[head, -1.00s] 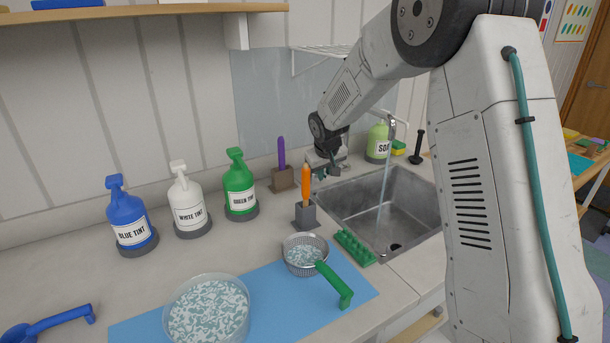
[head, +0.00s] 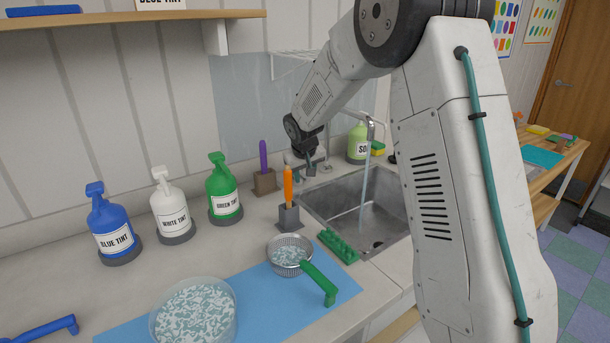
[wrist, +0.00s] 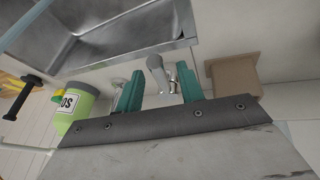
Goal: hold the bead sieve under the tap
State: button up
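The bead sieve (head: 290,257) is a round metal mesh bowl with a green handle (head: 322,285). It rests on the blue mat (head: 262,318) with pale teal and white beads inside. The tap (head: 371,135) stands behind the sink (head: 345,190), and a stream of water (head: 363,185) runs from its spout into the basin. My gripper (head: 304,174) is behind the sink's left corner, far from the sieve. In the wrist view its teal fingers (wrist: 158,92) are apart, with metal tap fittings (wrist: 157,72) showing between and beyond them. I cannot tell whether they touch.
A grey holder with an orange tool (head: 289,213) and a green ribbed block (head: 337,246) stand between sieve and sink. A large bowl of beads (head: 195,315) is left of the sieve. Blue, white and green tint bottles (head: 170,208) line the wall. A soap bottle (head: 358,145) stands behind the sink.

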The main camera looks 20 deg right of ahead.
jog(key=v, duration=0.7)
jog(key=shift+r, duration=0.1)
jog(key=s+a+r+g, duration=0.15)
jog(key=s+r, duration=0.35)
jog(key=s, duration=0.7)
jog(key=s+a+r, duration=0.3)
jog(key=s+r, duration=0.1)
jog(key=s, duration=0.7)
jog(key=s+a+f+g+y, duration=0.1)
jog(key=s, duration=0.9)
jog(key=s+a+f+y, duration=0.1)
jog(key=s+a, duration=0.1)
jog(key=s, duration=0.9)
jog(key=shift+s+g, duration=0.25)
jog(key=shift+g, duration=0.1)
jog(key=shift+a+f, duration=0.1)
jog(key=shift+a, duration=0.1)
jog(key=shift+c, duration=0.2)
